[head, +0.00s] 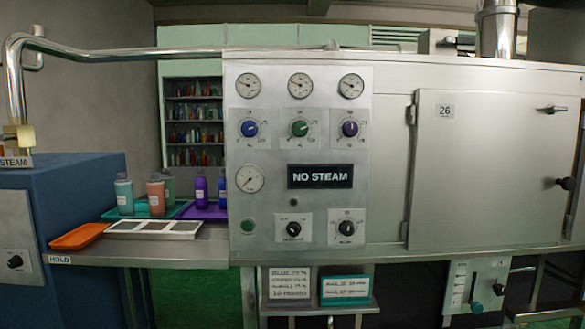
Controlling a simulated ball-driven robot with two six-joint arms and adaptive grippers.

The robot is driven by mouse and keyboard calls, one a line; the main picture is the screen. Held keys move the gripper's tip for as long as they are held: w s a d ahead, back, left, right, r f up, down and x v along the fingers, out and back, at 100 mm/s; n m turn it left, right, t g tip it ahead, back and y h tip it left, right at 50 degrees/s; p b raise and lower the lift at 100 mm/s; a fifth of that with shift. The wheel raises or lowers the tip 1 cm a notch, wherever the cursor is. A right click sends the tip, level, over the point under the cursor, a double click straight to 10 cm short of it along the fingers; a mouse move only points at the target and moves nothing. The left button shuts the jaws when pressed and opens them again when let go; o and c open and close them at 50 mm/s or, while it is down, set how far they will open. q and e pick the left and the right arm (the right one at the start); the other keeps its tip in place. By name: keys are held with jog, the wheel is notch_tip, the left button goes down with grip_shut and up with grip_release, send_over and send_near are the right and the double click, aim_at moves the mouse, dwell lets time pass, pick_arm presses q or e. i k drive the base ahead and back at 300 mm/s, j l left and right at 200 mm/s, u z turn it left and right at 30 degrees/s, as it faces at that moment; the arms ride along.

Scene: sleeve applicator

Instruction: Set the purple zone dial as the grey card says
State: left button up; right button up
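The purple zone dial (349,129) is the right one of three zone dials on the upper part of the steel control panel (273,178). Its pointer's exact setting is too small to read. The grey card (289,283) stands on a small shelf below the panel. It has several printed lines that seem to name blue, green and purple with percentages; the figures are blurred. Neither of my grippers shows in the head view.
Beside the purple dial are the green dial (299,129) and blue dial (250,129). A teal-framed card (346,287) stands right of the grey card. Two black knobs (293,229) (347,228) sit lower on the panel. Bottles and trays (77,236) occupy the left bench.

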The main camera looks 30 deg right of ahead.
aim_at(350, 129)
jog(key=z, duration=1.35)
